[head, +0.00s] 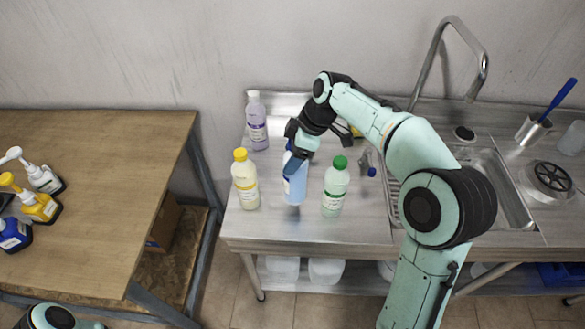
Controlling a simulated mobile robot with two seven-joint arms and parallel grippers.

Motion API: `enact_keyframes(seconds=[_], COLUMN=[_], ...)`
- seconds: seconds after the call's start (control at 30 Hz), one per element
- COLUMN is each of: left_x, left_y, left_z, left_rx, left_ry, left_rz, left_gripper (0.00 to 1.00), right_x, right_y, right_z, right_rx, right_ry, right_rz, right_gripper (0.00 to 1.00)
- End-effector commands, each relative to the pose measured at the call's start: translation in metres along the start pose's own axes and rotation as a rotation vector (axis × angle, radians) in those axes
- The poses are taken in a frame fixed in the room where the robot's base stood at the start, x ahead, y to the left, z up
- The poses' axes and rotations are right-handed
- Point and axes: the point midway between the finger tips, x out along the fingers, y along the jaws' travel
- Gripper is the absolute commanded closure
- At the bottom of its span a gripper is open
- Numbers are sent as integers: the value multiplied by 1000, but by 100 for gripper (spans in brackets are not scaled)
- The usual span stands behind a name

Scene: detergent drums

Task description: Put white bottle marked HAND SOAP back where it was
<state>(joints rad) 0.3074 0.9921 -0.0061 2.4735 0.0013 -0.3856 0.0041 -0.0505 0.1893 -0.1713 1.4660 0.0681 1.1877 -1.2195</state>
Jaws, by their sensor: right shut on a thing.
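My right gripper (297,158) is shut on a light blue bottle (295,188), near its top. The bottle is upright over the steel counter; I cannot tell if its base touches. No HAND SOAP lettering is readable in the head view. A white pump bottle (43,178) with a dark-edged label stands on the wooden table at the left, far from my right gripper. My left gripper is not in view; only part of my left arm shows at the bottom left.
On the steel counter (270,228), a yellow-capped bottle (245,182) and a green-capped bottle (335,190) flank the blue one. A lilac bottle (257,124) stands behind. Yellow (38,208) and blue (14,236) bottles crowd the wooden table (110,180). The sink (500,190) lies right.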

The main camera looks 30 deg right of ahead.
Motion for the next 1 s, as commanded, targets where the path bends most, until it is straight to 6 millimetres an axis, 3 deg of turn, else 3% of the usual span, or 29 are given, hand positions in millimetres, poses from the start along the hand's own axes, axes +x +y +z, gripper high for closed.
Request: enact_keyframes(seconds=[0.4,0.83,0.87,0.9,0.93,1.0], left_x=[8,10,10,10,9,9], left_y=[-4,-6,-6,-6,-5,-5], left_z=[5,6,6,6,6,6], left_rx=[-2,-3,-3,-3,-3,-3], left_ry=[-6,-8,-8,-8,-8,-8], left_rz=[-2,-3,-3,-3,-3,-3], left_gripper=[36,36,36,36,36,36], right_x=[40,46,46,46,46,46], right_y=[0,1,0,0,0,1], right_z=[16,18,19,19,19,19], right_rx=[-1,-1,-1,-1,-1,-1], right_ry=[2,3,1,1,1,1], right_rz=[2,3,1,1,1,1], right_gripper=[74,74,25,12,6,6])
